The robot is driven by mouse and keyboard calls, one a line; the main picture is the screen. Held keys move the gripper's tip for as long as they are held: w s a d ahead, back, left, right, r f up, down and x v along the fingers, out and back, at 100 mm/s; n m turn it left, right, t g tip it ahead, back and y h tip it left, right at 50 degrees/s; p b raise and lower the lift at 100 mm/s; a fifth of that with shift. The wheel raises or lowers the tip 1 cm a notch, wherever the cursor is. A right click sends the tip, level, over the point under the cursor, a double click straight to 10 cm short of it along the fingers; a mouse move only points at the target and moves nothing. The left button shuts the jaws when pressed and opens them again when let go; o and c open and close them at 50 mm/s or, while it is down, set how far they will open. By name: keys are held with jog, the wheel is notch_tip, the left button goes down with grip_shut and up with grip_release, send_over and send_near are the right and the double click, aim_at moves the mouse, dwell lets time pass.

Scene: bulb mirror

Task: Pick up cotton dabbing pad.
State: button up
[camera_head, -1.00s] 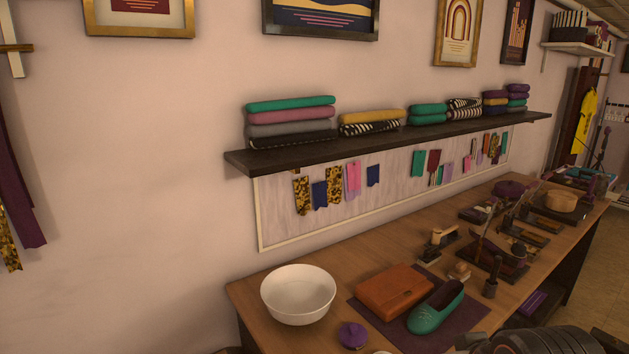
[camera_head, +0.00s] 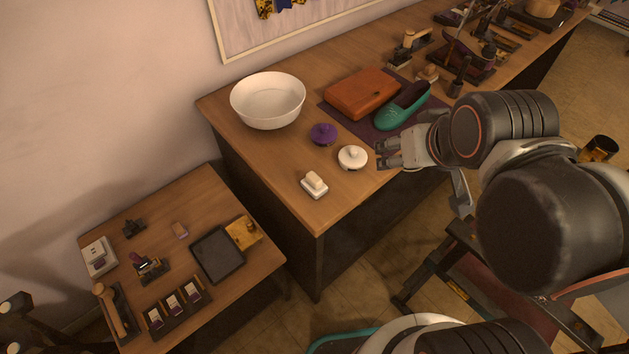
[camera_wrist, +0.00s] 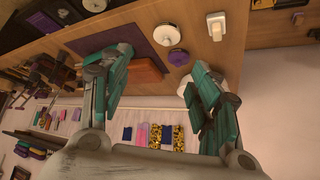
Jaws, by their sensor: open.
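A white round pad with a knob on top (camera_head: 352,157), which looks like the cotton dabbing pad, sits on the long wooden table near its front edge. It also shows at the top of the wrist view (camera_wrist: 165,35). My gripper (camera_head: 381,154) is just right of it in the head view, apart from it and empty. In the wrist view my gripper's two fingers (camera_wrist: 160,65) are spread wide. A similar purple pad (camera_head: 323,133) sits behind and left of the white one, and shows in the wrist view (camera_wrist: 178,57).
A white block with a raised handle (camera_head: 314,184) lies near the table corner. A white bowl (camera_head: 268,103), brown leather case (camera_head: 361,93) and green shoe (camera_head: 403,107) stand behind. A lower side table (camera_head: 195,208) holds small tools. Bare tabletop surrounds the white pad.

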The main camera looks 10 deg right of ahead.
jog(key=shift+o, duration=0.5)
jog(key=n+g+p, duration=0.2)
jog(key=n+g, duration=0.5)
send_over(314, 177)
notch_tip(314, 177, down, 9)
jog(key=f, duration=0.2)
jog(key=f+b, duration=0.1)
jog(key=f, duration=0.2)
jog(key=d+f+b, duration=0.1)
jog(key=f, duration=0.2)
jog(key=shift+w+f, duration=0.1)
jog(key=shift+f, duration=0.1)
jog(key=f+b, duration=0.1)
jog(key=f, duration=0.1)
jog(key=a+f+b, duration=0.1)
jog(key=f+b, duration=0.1)
jog(key=f, duration=0.1)
jog(key=shift+f, duration=0.1)
jog(key=c, duration=1.1)
jog(key=shift+c, duration=0.2)
